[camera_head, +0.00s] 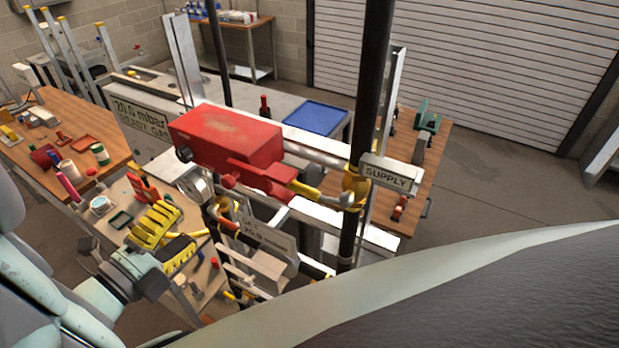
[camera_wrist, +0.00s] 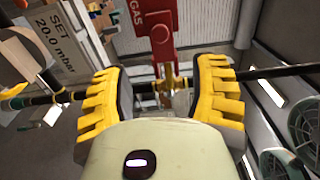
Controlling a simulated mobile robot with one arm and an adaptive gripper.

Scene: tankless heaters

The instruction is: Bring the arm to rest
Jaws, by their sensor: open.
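My gripper (camera_head: 168,238) has yellow ribbed fingers and is at the lower left of the head view, in front of the pipe frame. In the wrist view my gripper (camera_wrist: 163,95) is open, with its two fingers well apart and nothing held between them. Beyond the gap are a red part marked GAS (camera_wrist: 152,25) and a brass fitting (camera_wrist: 172,84). I cannot tell how far they are from the fingertips. My arm comes in from the left edge of the head view.
A red box (camera_head: 228,138) with pipes is mounted on the frame near the gripper. A black vertical pipe (camera_head: 374,80) stands beside a SUPPLY sign (camera_head: 388,177). A wooden bench (camera_head: 45,112) with tools is at left. Open floor (camera_head: 500,180) lies at right.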

